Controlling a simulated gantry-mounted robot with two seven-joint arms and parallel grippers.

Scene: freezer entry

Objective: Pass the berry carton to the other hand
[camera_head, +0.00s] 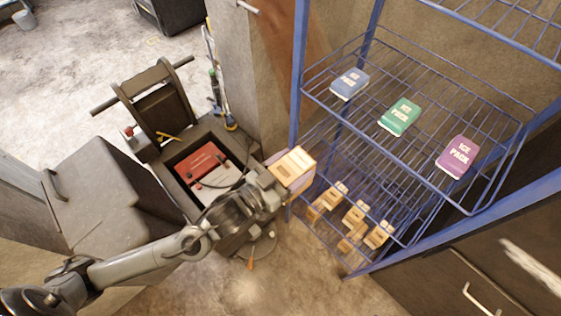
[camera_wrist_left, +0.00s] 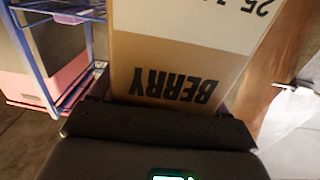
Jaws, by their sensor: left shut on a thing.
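The berry carton (camera_head: 294,165) is a tan and white box beside the left front post of the blue rack. My left gripper (camera_head: 270,181) is shut on it and holds it up off the floor. In the left wrist view the carton (camera_wrist_left: 178,70) fills the middle, with the word BERRY upside down on its brown face. The left gripper's dark jaws (camera_wrist_left: 158,118) lie along its near end there. My right gripper is in neither view.
The blue wire rack (camera_head: 410,55) stands right, with blue (camera_head: 349,84), green (camera_head: 400,117) and purple (camera_head: 458,157) ice packs on a shelf. Several small tan boxes (camera_head: 355,214) sit lower. A dark cart with a red item (camera_head: 201,160) is left.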

